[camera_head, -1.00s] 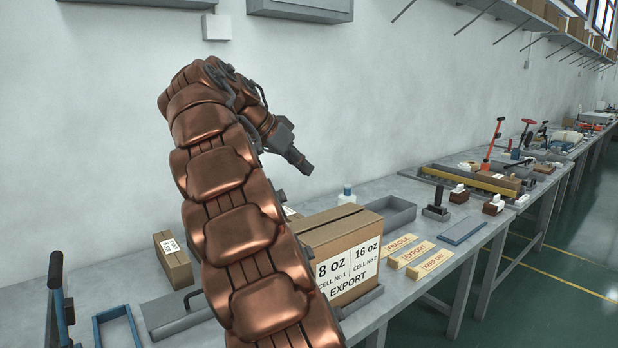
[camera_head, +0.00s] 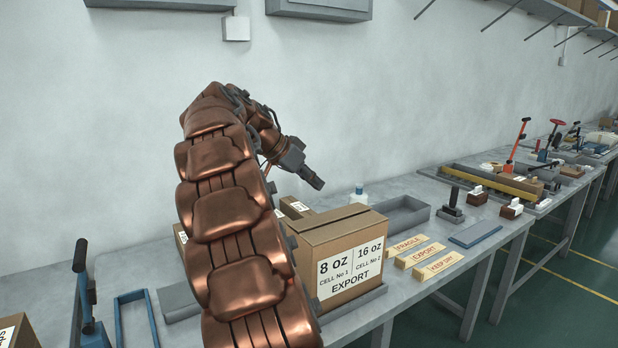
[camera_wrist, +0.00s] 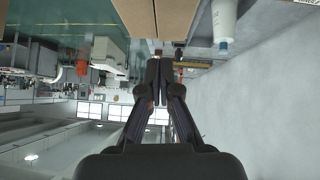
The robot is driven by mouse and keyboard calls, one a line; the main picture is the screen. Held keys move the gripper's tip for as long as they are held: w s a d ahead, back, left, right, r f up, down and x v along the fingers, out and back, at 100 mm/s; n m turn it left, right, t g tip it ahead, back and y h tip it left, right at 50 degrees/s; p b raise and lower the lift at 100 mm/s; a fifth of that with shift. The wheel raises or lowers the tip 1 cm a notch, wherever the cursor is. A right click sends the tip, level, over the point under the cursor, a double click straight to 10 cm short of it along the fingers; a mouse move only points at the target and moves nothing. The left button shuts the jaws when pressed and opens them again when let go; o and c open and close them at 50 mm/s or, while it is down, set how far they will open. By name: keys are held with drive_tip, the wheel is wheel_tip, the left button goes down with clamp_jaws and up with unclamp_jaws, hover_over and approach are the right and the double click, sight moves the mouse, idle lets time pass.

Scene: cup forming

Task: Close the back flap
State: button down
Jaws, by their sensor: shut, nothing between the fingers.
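A cardboard box (camera_head: 345,262) printed "8 oz", "16 oz" and "EXPORT" stands on the bench, partly hidden by my arm. Its top (camera_head: 330,226) looks nearly flat from here, and I cannot make out the back flap as a separate panel. My gripper (camera_head: 318,184) is above the box's back edge, apart from it, pointing right and slightly down. In the wrist view, my gripper (camera_wrist: 158,72) has its fingers together and empty. Brown cardboard (camera_wrist: 135,15) with a seam shows beyond the fingertips at the top of that view.
A white bottle (camera_head: 359,196) stands behind the box; the wrist view shows it too (camera_wrist: 224,20). A grey tray (camera_head: 402,217) is to the right. Labelled wooden strips (camera_head: 422,257) lie in front of it. The wall (camera_head: 350,110) is behind.

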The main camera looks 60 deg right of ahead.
drive_tip(key=p, duration=0.1)
hover_over(339, 217)
drive_tip(key=w+a, duration=0.2)
wheel_tip(339, 217, down, 6)
drive_tip(key=shift+s+d+r, duration=0.1)
drive_tip(key=shift+s+r, duration=0.05)
drive_tip(key=shift+r, duration=0.1)
drive_tip(key=shift+f+p, duration=0.35)
drive_tip(key=shift+f, duration=1.2)
